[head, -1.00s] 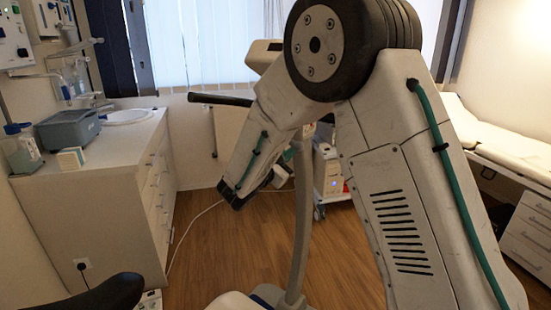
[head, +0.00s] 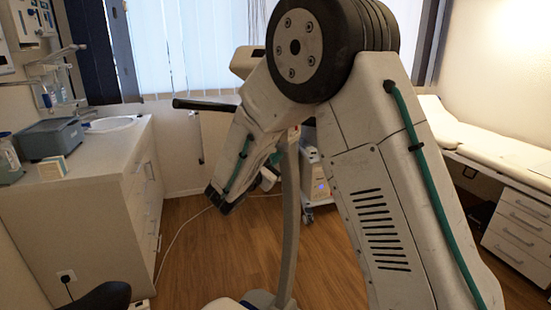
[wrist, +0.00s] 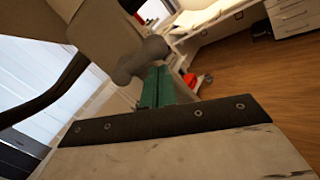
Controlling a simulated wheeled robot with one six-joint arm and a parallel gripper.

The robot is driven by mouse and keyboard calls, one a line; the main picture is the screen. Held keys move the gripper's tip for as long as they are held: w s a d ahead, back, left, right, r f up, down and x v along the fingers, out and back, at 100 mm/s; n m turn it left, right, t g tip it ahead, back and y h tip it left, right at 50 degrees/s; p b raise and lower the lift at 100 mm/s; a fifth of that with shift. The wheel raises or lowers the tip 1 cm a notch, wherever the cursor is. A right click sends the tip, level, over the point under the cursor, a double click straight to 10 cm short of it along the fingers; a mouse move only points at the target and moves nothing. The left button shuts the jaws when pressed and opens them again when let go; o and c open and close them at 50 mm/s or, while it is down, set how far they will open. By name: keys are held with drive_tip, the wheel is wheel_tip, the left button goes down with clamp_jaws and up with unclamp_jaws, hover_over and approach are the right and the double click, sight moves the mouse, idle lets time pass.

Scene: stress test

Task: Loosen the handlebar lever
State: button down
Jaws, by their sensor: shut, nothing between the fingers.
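A black handlebar (head: 205,104) sticks out left from a pale machine head (head: 247,62) on a grey column (head: 289,225), partly behind my arm. In the wrist view the dark curved handlebar (wrist: 48,98) runs along the left side. A grey rounded piece (wrist: 140,60) stands by the machine's beige body; I cannot tell whether it is the lever. My gripper (wrist: 162,72) shows as two green fingers, shut together and empty, their tips near or overlapping the grey piece. Contact cannot be told. In the head view the gripper is mostly hidden behind my arm.
A white counter (head: 95,185) with a grey-blue box (head: 50,139) and a sink stands left. A padded couch (head: 480,140) and white drawers (head: 520,235) stand right. Wooden floor (head: 190,250) is open between, with a cable across it. A dark rounded shape (head: 97,298) is at bottom left.

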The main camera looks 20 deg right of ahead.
drive_tip(key=s+a+f, duration=0.2)
drive_tip(key=a, duration=0.3)
drive_tip(key=s+a+f, duration=0.3)
drive_tip(key=a, duration=0.2)
drive_tip(key=s+d+f+m+g, duration=0.2)
drive_tip(key=s+d+f+g, duration=0.1)
drive_tip(key=s+g, duration=0.1)
drive_tip(key=s+d+r+m+g+y, duration=0.1)
drive_tip(key=s+d+m+g+y, duration=0.2)
drive_tip(key=s, duration=0.4)
drive_tip(key=s+d+r+m+g+y, duration=0.1)
drive_tip(key=s+d+m+g, duration=0.1)
drive_tip(key=s+m+g, duration=0.3)
drive_tip(key=s+r+m+t+y, duration=0.1)
drive_tip(key=s+r+m+y, duration=0.1)
drive_tip(key=s, duration=0.5)
drive_tip(key=s+r+m+t+y, duration=0.1)
drive_tip(key=s+r+m+y, duration=0.2)
drive_tip(key=s+y, duration=0.3)
drive_tip(key=s+r+m+t+y, duration=0.1)
drive_tip(key=s+r+m+y, duration=0.2)
drive_tip(key=s, duration=0.4)
drive_tip(key=shift+s+a+r+m+y, duration=0.15)
drive_tip(key=shift+s+a+m+y, duration=0.25)
drive_tip(key=shift+a+m+y, duration=0.1)
